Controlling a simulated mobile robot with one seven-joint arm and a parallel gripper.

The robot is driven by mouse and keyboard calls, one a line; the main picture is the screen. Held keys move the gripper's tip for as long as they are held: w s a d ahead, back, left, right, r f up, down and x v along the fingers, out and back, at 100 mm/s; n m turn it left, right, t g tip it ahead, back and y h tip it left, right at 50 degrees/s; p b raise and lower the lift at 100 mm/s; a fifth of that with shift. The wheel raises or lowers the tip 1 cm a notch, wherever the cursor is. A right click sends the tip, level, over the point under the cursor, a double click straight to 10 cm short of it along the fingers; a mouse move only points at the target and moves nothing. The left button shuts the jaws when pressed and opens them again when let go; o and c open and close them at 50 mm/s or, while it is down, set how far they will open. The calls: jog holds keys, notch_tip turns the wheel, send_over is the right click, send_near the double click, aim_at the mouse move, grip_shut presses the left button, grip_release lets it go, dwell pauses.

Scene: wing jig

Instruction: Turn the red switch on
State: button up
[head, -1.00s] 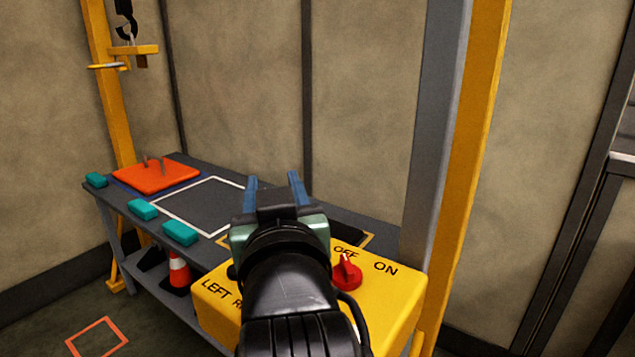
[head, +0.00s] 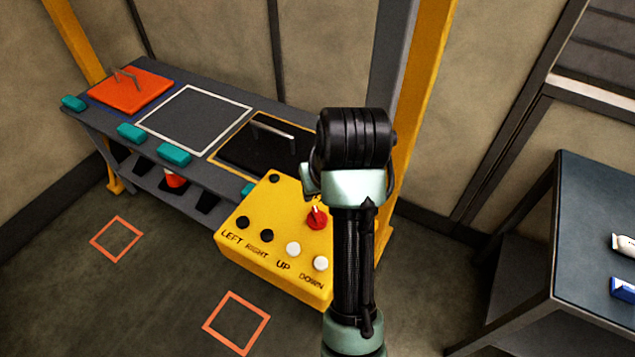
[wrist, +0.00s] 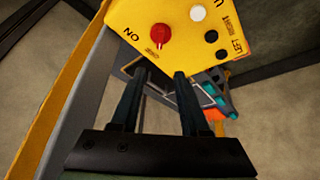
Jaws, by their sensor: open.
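The yellow control box (head: 262,232) stands at the front of the bench in the head view. Its red switch (head: 316,218) is a round knob on the right side of the top face, just left of my arm. In the wrist view the red switch (wrist: 160,35) has its pointer toward the small OFF lettering, with ON to the left. My gripper (wrist: 161,74) is open and empty, its two dark fingers apart and below the knob in that picture. I see no contact with the knob. In the head view my arm hides the fingers.
Black buttons (head: 242,222) and white buttons (head: 293,249) sit on the same box face near the switch. A yellow post (head: 420,90) rises behind my arm. The grey bench (head: 195,112) holds an orange plate (head: 125,95). A dark table (head: 600,220) stands at right.

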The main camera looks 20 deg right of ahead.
aim_at(316, 212)
jog(key=shift+g, duration=0.3)
jog(key=p+x, duration=0.1)
jog(key=x, duration=0.7)
jog(key=p+x, duration=0.1)
jog(key=x, duration=0.3)
jog(key=shift+s+f+p, duration=0.3)
jog(key=shift+s+p, duration=0.05)
jog(key=shift+c, duration=0.3)
grip_shut()
